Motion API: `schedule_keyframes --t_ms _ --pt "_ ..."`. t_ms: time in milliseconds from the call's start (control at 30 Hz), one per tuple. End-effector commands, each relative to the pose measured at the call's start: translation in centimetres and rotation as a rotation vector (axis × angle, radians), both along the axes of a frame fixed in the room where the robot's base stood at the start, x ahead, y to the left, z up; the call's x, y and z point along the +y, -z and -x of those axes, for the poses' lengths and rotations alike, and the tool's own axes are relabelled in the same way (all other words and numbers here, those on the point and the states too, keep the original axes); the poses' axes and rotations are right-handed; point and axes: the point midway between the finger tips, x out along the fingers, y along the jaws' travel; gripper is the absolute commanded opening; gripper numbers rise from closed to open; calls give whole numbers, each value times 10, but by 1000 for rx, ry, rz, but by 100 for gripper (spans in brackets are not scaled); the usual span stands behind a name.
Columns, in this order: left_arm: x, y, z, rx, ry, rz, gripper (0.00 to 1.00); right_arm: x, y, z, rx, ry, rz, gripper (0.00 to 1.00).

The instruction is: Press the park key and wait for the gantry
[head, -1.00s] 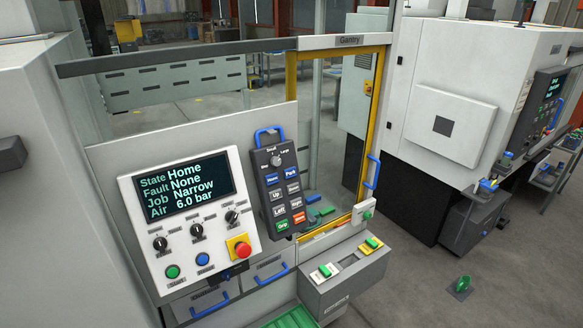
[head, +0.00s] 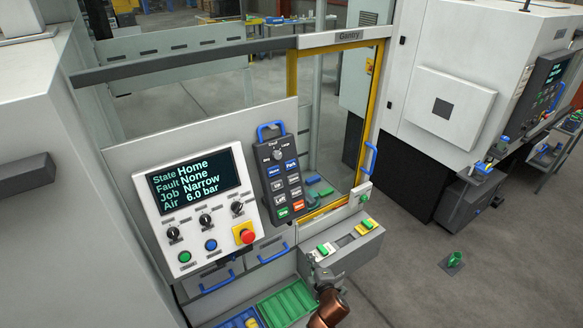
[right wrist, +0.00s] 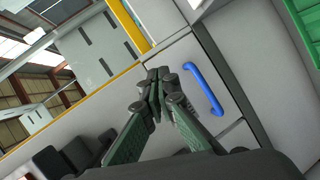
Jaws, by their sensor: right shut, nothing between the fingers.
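The dark pendant (head: 284,184) with a blue top handle hangs on the grey panel. Its blue park key (head: 291,165) is in the upper right of its key rows. The white control panel (head: 197,208) beside it has a screen (head: 194,184) reading State Home, Fault None, Job Narrow, Air 6.0 bar. My right gripper (head: 326,275) is low in the head view, below and right of the pendant and apart from it. In the right wrist view the right gripper (right wrist: 152,78) is shut and empty, in front of a grey drawer front. My left gripper is not in view.
A grey box with green keys (head: 341,247) juts out below the yellow-framed gantry door (head: 379,115). A green tray (head: 286,303) lies at the bottom. A blue drawer handle (right wrist: 204,89) shows in the right wrist view. Floor at the right is mostly clear.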

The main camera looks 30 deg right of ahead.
Motion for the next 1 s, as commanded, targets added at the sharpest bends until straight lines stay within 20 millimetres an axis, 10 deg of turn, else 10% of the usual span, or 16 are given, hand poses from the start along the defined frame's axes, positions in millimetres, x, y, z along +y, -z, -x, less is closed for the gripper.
schedule_keyframes --t_ms 200,600,800,1000 --pt "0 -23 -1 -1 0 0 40 -5 -147 -10 -159 -8 182 0" --pt "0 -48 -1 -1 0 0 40 8 -372 5 -437 1 601 0" --pt "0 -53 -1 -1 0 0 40 18 -426 16 -510 14 744 0" --pt "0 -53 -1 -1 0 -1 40 20 -435 18 -523 17 772 0"
